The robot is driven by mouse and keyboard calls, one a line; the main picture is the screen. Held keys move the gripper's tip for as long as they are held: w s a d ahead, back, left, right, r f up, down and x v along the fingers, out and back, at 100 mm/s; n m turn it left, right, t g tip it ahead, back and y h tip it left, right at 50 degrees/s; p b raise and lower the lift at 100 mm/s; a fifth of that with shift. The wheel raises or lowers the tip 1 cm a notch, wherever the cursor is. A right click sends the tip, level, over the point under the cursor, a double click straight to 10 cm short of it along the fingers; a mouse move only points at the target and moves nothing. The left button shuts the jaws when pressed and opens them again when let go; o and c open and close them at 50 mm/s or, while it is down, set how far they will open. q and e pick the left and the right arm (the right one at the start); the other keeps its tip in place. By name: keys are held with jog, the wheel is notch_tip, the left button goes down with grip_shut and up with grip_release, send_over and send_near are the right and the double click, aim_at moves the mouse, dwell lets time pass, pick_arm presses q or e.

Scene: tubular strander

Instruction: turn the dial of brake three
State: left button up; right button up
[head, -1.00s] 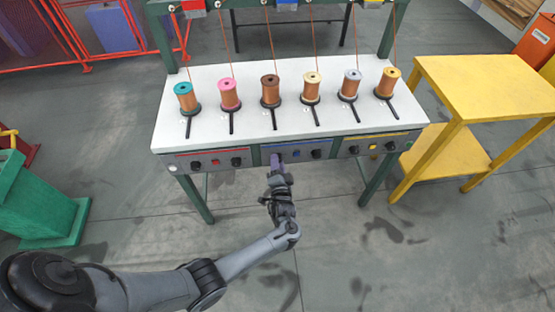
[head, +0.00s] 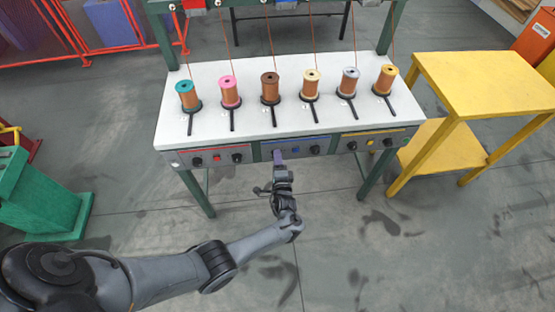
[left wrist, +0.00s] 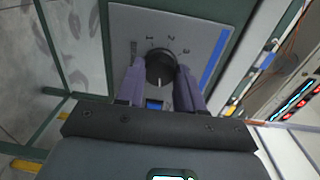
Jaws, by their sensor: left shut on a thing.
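The dial of brake three (left wrist: 160,68) is a round black knob on the grey front panel with the blue stripe, at the panel's left end. In the left wrist view it sits between the two purple fingers of my left gripper (left wrist: 157,80), which are shut on it. Marks and numbers stand around its upper side, and a pale line shows on its lower part. In the head view my left gripper (head: 279,156) reaches the panel from the front and hides this dial. My right gripper is not in view.
The blue-striped panel's other dial (head: 314,149) and blue button (head: 295,151) are just right of the gripper. Several copper spools, including a brown-topped one (head: 270,89), stand on the white table (head: 230,138). A yellow table (head: 480,85) stands right, a green bin (head: 40,200) left.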

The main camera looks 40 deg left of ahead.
pick_arm(q)
jog(key=o, duration=1)
jog(key=shift+o, duration=0.2)
jog(key=p+v, duration=0.3)
jog(key=v, duration=0.7)
jog(key=shift+s+d, duration=0.3)
